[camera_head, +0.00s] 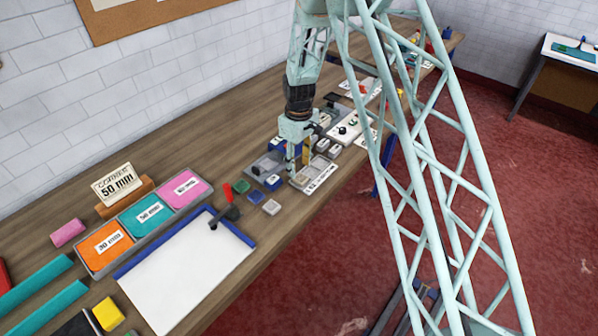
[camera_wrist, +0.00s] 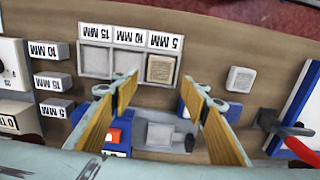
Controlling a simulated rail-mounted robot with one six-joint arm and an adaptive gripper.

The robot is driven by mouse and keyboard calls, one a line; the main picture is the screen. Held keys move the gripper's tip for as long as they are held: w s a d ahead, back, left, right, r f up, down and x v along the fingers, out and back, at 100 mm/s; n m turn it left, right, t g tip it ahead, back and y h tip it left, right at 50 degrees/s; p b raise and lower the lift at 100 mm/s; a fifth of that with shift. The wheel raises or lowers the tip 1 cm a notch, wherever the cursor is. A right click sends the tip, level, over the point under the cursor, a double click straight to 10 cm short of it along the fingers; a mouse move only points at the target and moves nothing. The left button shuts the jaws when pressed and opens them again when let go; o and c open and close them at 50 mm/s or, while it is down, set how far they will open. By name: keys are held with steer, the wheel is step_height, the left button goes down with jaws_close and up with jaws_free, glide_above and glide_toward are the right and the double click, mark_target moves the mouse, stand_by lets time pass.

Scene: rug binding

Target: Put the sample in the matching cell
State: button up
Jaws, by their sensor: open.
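A grey tray (camera_wrist: 97,62) with a row of cells labelled 15 MM, 10 MM and 5 MM, upside down, shows at the top of the wrist view. A beige textured sample (camera_wrist: 161,69) lies in the 5 MM cell; the other two cells look empty. A pale square block (camera_wrist: 242,79) lies on the table to the right of the tray; it also shows in the head view (camera_head: 271,207). My gripper (camera_wrist: 160,88) is open and empty, its yellow-faced fingers pointing toward the tray. In the head view my gripper (camera_head: 298,165) hangs over this area, partly hiding it.
Below the tray in the wrist view is a grey fixture (camera_wrist: 165,135) beside a blue unit with a red button (camera_wrist: 115,137). Labelled blocks (camera_wrist: 53,81) stand at left. A red-handled tool (camera_wrist: 292,130) and white board (camera_head: 185,270) lie at the other side.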

mark_target(299, 177)
step_height(299, 177, up, 7)
steer(key=b, duration=0.1)
steer(key=shift+r, duration=0.15)
stand_by(0.3)
stand_by(0.9)
